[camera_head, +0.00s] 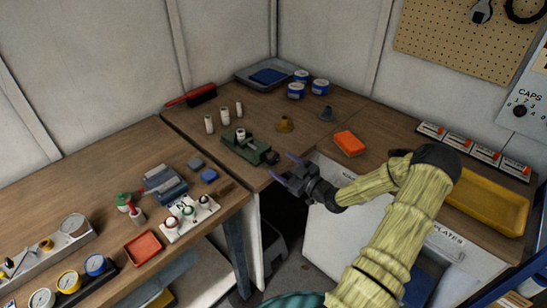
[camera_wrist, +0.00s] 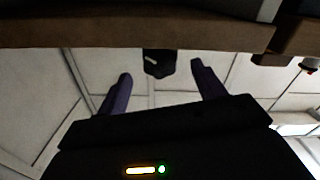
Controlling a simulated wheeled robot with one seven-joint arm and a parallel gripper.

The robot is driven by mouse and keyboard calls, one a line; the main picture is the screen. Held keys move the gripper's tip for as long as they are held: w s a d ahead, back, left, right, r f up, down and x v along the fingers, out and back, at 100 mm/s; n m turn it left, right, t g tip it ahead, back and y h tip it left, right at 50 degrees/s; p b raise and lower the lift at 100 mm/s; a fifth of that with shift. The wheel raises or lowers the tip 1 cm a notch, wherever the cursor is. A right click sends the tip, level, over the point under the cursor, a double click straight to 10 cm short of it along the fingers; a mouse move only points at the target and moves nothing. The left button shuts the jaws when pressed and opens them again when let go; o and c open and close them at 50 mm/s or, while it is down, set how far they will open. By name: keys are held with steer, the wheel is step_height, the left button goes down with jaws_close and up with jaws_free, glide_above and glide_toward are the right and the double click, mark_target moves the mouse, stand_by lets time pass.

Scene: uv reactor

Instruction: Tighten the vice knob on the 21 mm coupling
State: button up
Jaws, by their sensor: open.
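The green vice (camera_head: 246,147) stands near the front corner of the back table. A pale upright coupling (camera_head: 241,134) sits at its jaws; its size cannot be read. The dark vice knob (camera_head: 272,157) is at the vice's right end, by the table edge. My gripper (camera_head: 280,164) is open and empty, just in front of the knob with its purple fingers pointing toward it. In the wrist view, a dark block (camera_wrist: 158,63), apparently the knob, shows between the two spread fingers. Neither finger visibly touches it.
Several white cylinders (camera_head: 224,117) stand behind the vice. The table edge (camera_wrist: 130,36) crosses the top of the wrist view. Left of my gripper, the side table (camera_head: 85,190) holds instruments.

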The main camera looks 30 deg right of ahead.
mark_target(275, 160)
steer(key=x, duration=0.5)
steer(key=shift+w+p, duration=0.15)
steer(key=shift+p, duration=0.25)
steer(key=c, duration=1)
